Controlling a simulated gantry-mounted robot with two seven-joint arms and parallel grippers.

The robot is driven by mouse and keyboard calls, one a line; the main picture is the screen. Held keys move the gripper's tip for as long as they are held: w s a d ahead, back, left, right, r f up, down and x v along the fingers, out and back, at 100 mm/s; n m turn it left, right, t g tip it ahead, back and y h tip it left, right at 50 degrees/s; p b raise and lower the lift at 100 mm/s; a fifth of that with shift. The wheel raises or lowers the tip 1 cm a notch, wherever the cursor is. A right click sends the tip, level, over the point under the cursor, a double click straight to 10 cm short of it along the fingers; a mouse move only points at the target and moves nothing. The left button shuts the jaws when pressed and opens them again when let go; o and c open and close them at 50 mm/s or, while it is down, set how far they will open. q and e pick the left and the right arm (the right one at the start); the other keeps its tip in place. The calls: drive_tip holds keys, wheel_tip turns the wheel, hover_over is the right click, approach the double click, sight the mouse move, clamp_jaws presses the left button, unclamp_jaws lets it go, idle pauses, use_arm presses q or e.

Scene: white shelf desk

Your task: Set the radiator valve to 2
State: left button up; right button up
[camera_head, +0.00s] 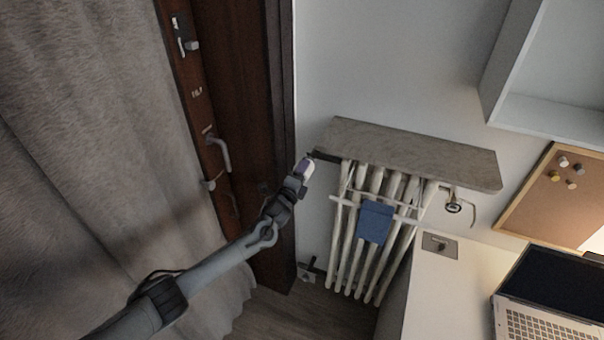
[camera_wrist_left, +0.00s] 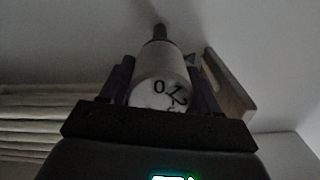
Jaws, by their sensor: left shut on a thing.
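The radiator (camera_head: 372,235) has white columns and stands against the wall under a stone-topped shelf. Its valve is a small white knob (camera_head: 306,167) at the radiator's upper left. In the left wrist view the valve knob (camera_wrist_left: 159,90) is a white cylinder with dark numerals; 0, 1 and 2 show on its lower edge. My left gripper (camera_head: 302,172) is at the knob, and the two dark fingers lie on either side of it. It is shut on the knob. My right gripper is not in view.
A stone shelf (camera_head: 410,152) juts out above the radiator, just right of the knob. A blue box (camera_head: 375,222) hangs on the radiator. A dark wooden door (camera_head: 235,110) and a grey curtain (camera_head: 90,130) are on the left. A white desk (camera_head: 430,295) is at the right.

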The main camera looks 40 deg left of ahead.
use_arm(q)
drive_tip(key=o, duration=1)
drive_tip(key=shift+o, duration=0.2)
drive_tip(key=shift+s, duration=0.1)
drive_tip(key=p+v, duration=0.1)
drive_tip(key=v, duration=0.9)
drive_tip(key=shift+s+p, duration=0.3)
drive_tip(key=shift+d+r, duration=0.1)
